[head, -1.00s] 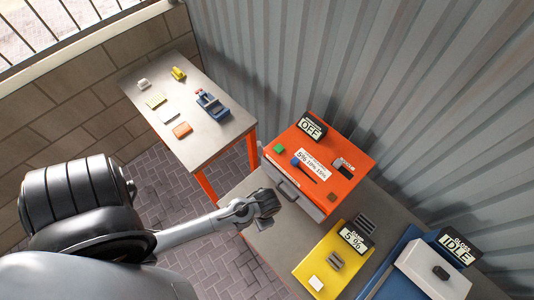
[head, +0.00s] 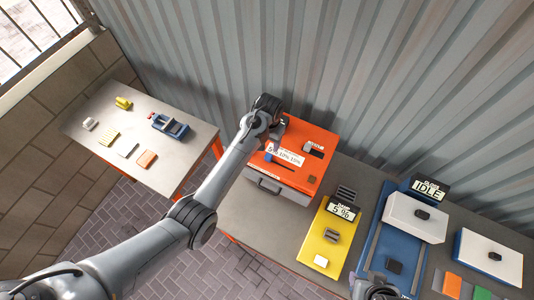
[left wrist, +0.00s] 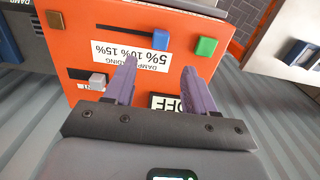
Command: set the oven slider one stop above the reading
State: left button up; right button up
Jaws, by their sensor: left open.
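The orange oven (head: 316,176) stands on the grey bench. Its slider has a blue knob (left wrist: 160,40) in a dark slot (left wrist: 118,31), at the 5% end of the 5%, 10%, 15% label (left wrist: 128,56). The knob also shows in the head view (head: 268,157). My left gripper (left wrist: 160,64) is open and empty over the oven top, its purple fingertips short of the knob and apart from it.
A green button (left wrist: 206,47) sits close beside the knob; a brown square (left wrist: 55,19) and a grey switch (left wrist: 97,81) are also on the oven. A blue gloss machine (head: 370,238) reads IDLE. A side table (head: 88,118) holds small items. A corrugated wall rises behind.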

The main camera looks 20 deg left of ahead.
pick_arm(q)
send_over(268, 156)
notch_tip(268, 156, down, 4)
jog(key=shift+f, duration=0.15)
notch_tip(268, 156, down, 4)
jog(key=b, duration=0.3)
jog(key=shift+f+b, duration=0.75)
jog(key=shift+b, duration=0.25)
grip_shut()
